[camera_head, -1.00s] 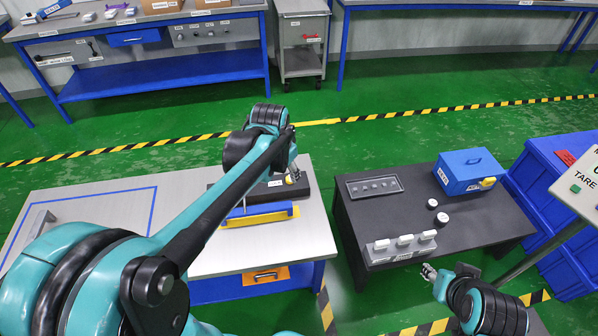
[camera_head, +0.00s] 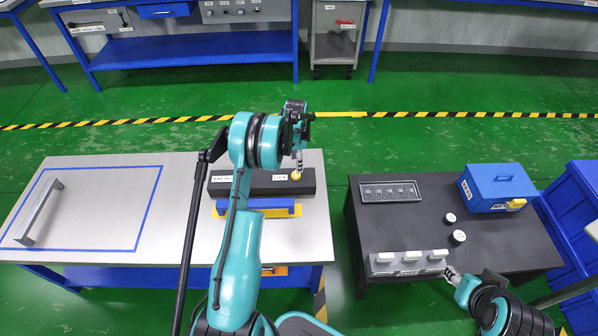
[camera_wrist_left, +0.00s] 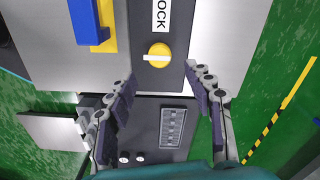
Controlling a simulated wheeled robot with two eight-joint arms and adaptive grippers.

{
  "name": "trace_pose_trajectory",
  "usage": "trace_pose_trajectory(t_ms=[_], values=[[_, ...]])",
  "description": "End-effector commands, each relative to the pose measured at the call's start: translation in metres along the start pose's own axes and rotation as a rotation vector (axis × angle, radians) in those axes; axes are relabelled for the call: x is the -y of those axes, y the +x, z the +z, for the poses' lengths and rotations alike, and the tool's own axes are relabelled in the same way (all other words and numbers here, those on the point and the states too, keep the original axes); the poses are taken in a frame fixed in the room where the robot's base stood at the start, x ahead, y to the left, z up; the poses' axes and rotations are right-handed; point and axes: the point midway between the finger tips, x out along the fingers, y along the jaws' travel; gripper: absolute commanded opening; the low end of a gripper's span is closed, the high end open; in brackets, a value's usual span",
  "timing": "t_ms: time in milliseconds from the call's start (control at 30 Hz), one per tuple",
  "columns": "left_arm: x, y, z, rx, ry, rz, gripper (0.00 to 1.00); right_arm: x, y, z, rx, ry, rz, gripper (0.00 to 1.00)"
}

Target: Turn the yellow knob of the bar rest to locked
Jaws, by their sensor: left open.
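The yellow knob (camera_head: 296,176) sits on the black bar rest (camera_head: 262,184), near its right end, on the grey table. In the left wrist view the knob (camera_wrist_left: 158,55) is round with a white stripe lying crosswise. A white label (camera_wrist_left: 162,14), partly cut off and reading "OCK", is beside it on the bar rest. My left gripper (camera_head: 298,158) is above the knob, pointing down; in the wrist view its fingers (camera_wrist_left: 158,77) are spread apart and empty, with the knob visible in the gap. My right gripper (camera_head: 452,273) is by the black table's front edge; its jaws are too small to judge.
A blue block on a yellow base (camera_head: 256,209) lies in front of the bar rest. A metal handle (camera_head: 40,210) stands at the table's left. The black table (camera_head: 400,215) to the right carries white blocks, two round white-topped pieces and a blue box (camera_head: 497,185).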

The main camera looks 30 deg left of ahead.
Motion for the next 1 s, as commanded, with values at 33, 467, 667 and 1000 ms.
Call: trace_pose_trajectory(t_ms=[33, 467, 667, 1000], values=[[0.0, 0.008, 0.0, 0.0, 0.0, 0.0, 0.52, 0.0, 0.004, 0.003, 0.0, 0.0, 0.0, 0.4], [0.0, 0.068, -0.001, -0.001, -0.002, -0.001, 0.52, 0.0, 0.024, 0.017, 0.0, 0.0, 0.0, 0.4], [0.0, 0.069, 0.0, -0.001, -0.002, -0.001, 0.52, 0.0, 0.024, 0.017, 0.0, 0.0, 0.0, 0.4], [0.0, 0.069, 0.0, -0.001, -0.002, -0.001, 0.02, 0.0, 0.024, 0.017, 0.0, 0.0, 0.0, 0.4]])
